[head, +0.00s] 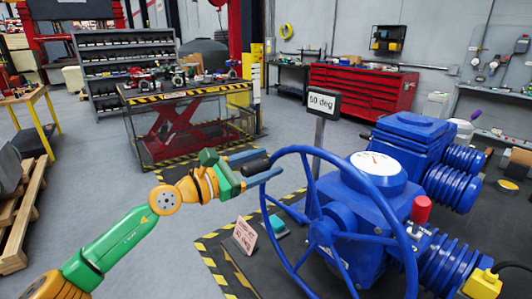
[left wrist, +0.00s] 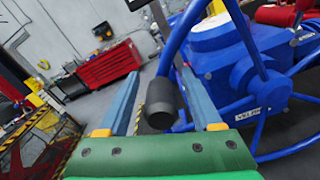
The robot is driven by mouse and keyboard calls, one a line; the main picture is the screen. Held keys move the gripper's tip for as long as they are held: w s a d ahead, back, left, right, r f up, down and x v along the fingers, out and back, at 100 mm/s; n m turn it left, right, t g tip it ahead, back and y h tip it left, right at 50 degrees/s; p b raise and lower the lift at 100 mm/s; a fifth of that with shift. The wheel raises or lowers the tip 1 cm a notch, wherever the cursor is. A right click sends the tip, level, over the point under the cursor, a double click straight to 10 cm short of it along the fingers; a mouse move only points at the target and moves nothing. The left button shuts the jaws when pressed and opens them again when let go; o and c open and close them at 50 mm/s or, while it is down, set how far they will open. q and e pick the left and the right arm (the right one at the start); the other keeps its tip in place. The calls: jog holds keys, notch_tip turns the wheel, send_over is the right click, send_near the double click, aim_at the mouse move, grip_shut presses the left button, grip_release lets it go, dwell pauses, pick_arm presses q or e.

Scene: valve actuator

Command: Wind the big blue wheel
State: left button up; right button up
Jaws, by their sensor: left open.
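The big blue wheel (head: 268,204) stands upright on the near side of the blue valve actuator (head: 350,210). Its rim and spokes also show in the left wrist view (left wrist: 178,36). A black cylindrical handle (left wrist: 161,100) sticks out from the rim. My left gripper (head: 273,161) is at the wheel's upper left rim. It is open, with the black handle between its two fingers; in the left wrist view gaps show on both sides of it. A white round dial (head: 377,163) tops the actuator. A sign (head: 324,103) behind it reads "50 deg". My right gripper is out of view.
A red-topped lever (head: 421,210) stands right of the wheel. A small sign (head: 245,235) stands on the floor left of it, by yellow-black floor tape (head: 213,262). A striped lift table (head: 185,92) and a red tool cabinet (head: 363,90) are farther back. Grey floor left is open.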

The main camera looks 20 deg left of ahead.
pick_arm(q)
jog(key=shift+w+d+f, duration=0.1)
jog(key=shift+w+d, duration=0.2)
jog(key=shift+w, duration=0.1)
jog(key=shift+s+a, duration=0.1)
jog(key=shift+s, duration=0.05)
jog(key=shift+c, duration=1.3)
grip_shut()
jog(key=shift+a+r, duration=0.1)
jog(key=shift+r, duration=0.2)
